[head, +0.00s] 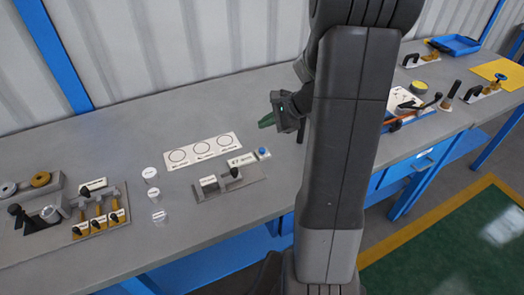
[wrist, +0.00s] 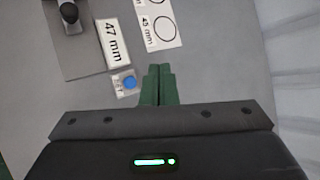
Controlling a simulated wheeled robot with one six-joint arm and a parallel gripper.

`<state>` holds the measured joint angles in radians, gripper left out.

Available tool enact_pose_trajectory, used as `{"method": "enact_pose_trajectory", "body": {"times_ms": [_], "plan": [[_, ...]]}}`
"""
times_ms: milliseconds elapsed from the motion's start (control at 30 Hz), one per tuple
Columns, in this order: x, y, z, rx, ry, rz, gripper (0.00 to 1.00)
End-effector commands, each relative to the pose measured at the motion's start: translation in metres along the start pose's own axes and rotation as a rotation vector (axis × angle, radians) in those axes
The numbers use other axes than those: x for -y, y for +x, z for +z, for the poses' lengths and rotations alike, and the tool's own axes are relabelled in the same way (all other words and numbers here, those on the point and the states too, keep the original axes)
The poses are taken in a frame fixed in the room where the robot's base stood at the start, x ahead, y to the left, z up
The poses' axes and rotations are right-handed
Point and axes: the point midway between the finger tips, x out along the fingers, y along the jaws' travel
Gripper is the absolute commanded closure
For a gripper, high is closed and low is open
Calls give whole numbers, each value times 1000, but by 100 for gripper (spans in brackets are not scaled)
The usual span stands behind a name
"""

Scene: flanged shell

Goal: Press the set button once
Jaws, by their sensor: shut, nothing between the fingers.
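The set button is a small round blue button (head: 263,152) on a pale base, at the right end of a grey panel on the bench. In the wrist view the blue button (wrist: 130,82) lies just left of my fingertips, apart from them. My gripper (head: 267,122) has green fingers and is shut with nothing between them. It is above the bench, beyond the button in the head view. The shut fingers also show in the wrist view (wrist: 158,72). A label reading "47 mm" (wrist: 113,43) sits beside the button.
The panel (head: 228,186) carries a dark knob (head: 235,172). A white card with three circles (head: 202,150) lies behind it. White cylinders (head: 154,193) and a rack of yellow-handled tools (head: 99,217) stand to the left. My arm hides part of the bench at centre right.

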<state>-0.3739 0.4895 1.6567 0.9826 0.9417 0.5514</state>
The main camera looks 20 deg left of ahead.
Motion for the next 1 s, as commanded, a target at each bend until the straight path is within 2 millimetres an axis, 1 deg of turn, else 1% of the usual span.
{"method": "enact_pose_trajectory", "body": {"times_ms": [33,300,500,1000], "plan": [[-6,8,-6,0,1,1,100],[-26,35,-26,0,1,1,100],[-36,50,-36,0,0,1,100],[-38,51,-37,0,0,0,100]]}}
